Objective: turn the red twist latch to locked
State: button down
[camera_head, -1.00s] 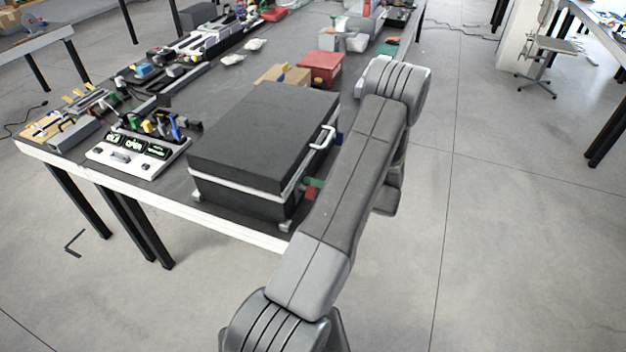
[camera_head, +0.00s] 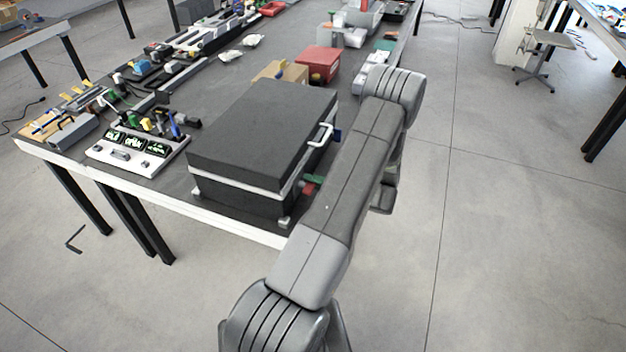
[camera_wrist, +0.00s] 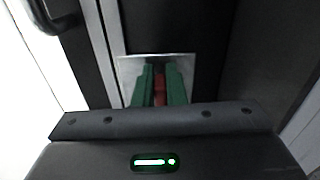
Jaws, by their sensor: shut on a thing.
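The red twist latch (camera_wrist: 160,88) shows in the wrist view as a narrow red piece in front of a pale plate (camera_wrist: 128,68) on the side of a black case. My gripper (camera_wrist: 160,76) has green fingers, one on each side of the latch, and is shut on it. The fingers hide part of the latch, and its exact angle is hard to tell. In the head view the black case (camera_head: 262,125) stands on the table with its lid down. Small red and green parts show at its right side, partly behind my arm.
A silver handle (camera_head: 321,136) sticks out from the case's right side. A panel with green displays (camera_head: 136,148) stands to the left of the case. A red box (camera_head: 318,64) and a cardboard box (camera_head: 283,72) stand behind it.

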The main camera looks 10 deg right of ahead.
jog(key=shift+m, duration=0.3)
dwell(0.4)
jog(key=c, duration=1.5)
grip_release()
jog(key=shift+f, duration=0.1)
jog(key=shift+d, duration=0.1)
jog(key=b+v, duration=0.3)
jog(key=v, duration=1)
jog(key=shift+s+d, duration=0.25)
jog(key=shift+d, duration=0.05)
